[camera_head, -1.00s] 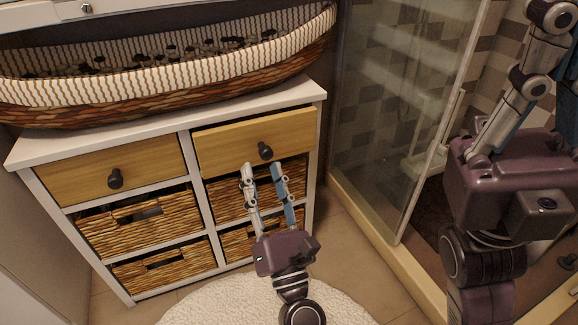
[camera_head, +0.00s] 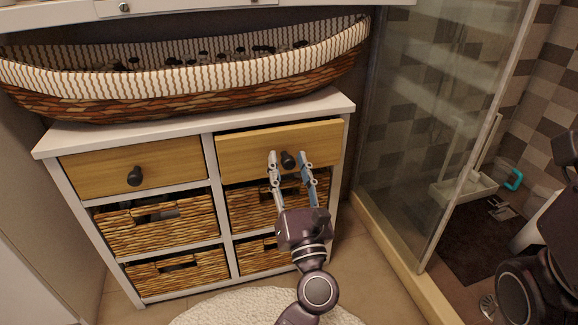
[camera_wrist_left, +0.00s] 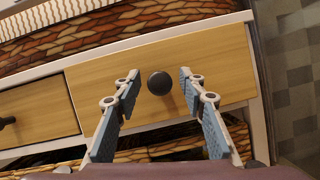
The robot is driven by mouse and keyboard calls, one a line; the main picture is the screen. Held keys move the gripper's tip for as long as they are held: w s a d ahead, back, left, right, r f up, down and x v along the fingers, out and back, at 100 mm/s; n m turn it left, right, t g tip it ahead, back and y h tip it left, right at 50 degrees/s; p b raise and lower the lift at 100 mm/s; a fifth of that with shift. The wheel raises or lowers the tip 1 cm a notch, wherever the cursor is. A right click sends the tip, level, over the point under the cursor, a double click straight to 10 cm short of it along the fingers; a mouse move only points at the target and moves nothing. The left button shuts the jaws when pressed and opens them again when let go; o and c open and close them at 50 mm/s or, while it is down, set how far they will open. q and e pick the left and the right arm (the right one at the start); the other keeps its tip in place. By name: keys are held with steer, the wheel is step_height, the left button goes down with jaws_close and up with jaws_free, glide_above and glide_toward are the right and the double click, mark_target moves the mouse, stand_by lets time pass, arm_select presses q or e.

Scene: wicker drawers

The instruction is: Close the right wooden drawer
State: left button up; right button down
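The right wooden drawer (camera_head: 248,150) is pulled out a little from the white cabinet, with a dark gap along its top edge. Its dark round knob (camera_head: 288,160) sits on the light wood front. My left gripper (camera_head: 289,157) is open, with one finger on each side of the knob in the picture. In the left wrist view the knob (camera_wrist_left: 160,83) shows between the spread fingertips (camera_wrist_left: 159,77) and seems untouched. How far the fingertips are from the drawer front is hard to tell. My right gripper is out of view; only dark parts of my right arm show at the right edge.
The left wooden drawer (camera_head: 110,170) looks shut. Wicker drawers (camera_head: 155,226) fill the lower rows. A long wicker basket (camera_head: 180,88) stands on the white cabinet top (camera_head: 190,122). A glass shower wall (camera_head: 425,110) stands to the right. A pale rug (camera_head: 250,305) lies in front.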

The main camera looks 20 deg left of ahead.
arm_select(q)
jaws_close()
steer(key=shift+w, duration=0.1)
steer(key=w+a, duration=0.2)
steer(key=shift+w, duration=0.4)
steer(key=shift+s+d, duration=0.1)
jaws_free()
